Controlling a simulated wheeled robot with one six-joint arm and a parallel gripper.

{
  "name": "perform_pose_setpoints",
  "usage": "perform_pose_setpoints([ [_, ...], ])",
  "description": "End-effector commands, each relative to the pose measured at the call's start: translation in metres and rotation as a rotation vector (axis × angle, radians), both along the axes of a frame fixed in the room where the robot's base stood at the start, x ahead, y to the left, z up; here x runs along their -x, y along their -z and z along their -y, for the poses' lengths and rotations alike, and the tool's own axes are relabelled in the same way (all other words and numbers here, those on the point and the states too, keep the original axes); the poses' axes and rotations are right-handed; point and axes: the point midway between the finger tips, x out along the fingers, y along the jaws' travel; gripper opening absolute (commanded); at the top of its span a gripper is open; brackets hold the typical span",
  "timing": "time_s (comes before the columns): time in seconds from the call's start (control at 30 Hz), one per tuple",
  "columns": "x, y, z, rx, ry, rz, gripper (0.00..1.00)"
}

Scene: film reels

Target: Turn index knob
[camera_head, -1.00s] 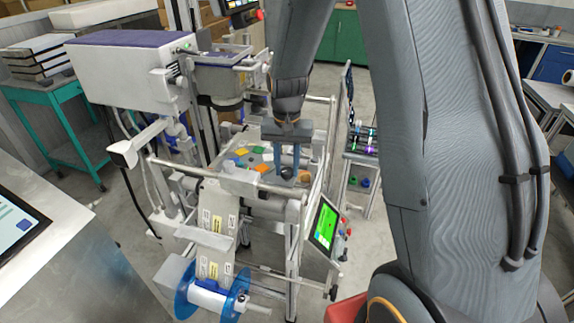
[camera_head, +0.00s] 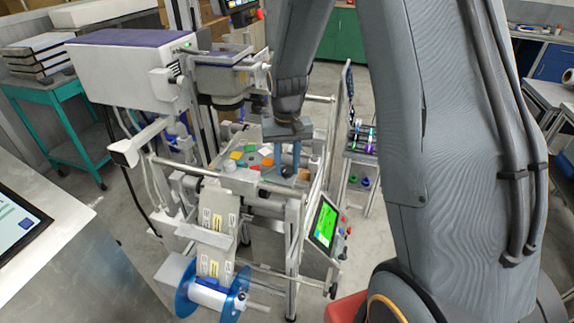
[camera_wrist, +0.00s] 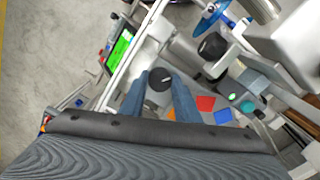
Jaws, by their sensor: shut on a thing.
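The index knob (camera_wrist: 160,80) is a dark round knob with a light pointer line, in the middle of the wrist view. My gripper (camera_wrist: 159,92) has its two blue-grey fingers on either side of the knob and is shut on it. In the head view my gripper (camera_head: 287,172) reaches down onto the right side of the machine's frame, and the knob is hardly visible between the fingers there. A second black knob (camera_wrist: 212,46) stands apart to the right in the wrist view.
A green-lit screen (camera_head: 324,224) is at the machine's front right; it also shows in the wrist view (camera_wrist: 119,46). A blue reel (camera_head: 210,296) hangs at the front. Coloured chips (camera_head: 250,148) lie on the machine bed. A metal rail runs close beside my fingers.

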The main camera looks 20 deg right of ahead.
Motion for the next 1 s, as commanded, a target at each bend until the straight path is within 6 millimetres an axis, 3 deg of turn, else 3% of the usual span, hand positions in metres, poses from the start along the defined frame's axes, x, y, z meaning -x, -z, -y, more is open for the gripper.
perform_pose_setpoints([
  [0.03,-0.002,-0.001,0.000,0.000,0.000,0.004,0.07],
  [0.07,-0.002,-0.001,0.000,0.000,0.000,0.004,0.32],
  [0.17,-0.001,-0.001,0.000,0.000,0.000,0.003,0.48],
  [0.57,-0.001,-0.007,0.000,0.000,0.001,0.003,0.48],
  [1.0,-0.002,-0.067,0.000,0.000,0.000,0.005,0.48],
])
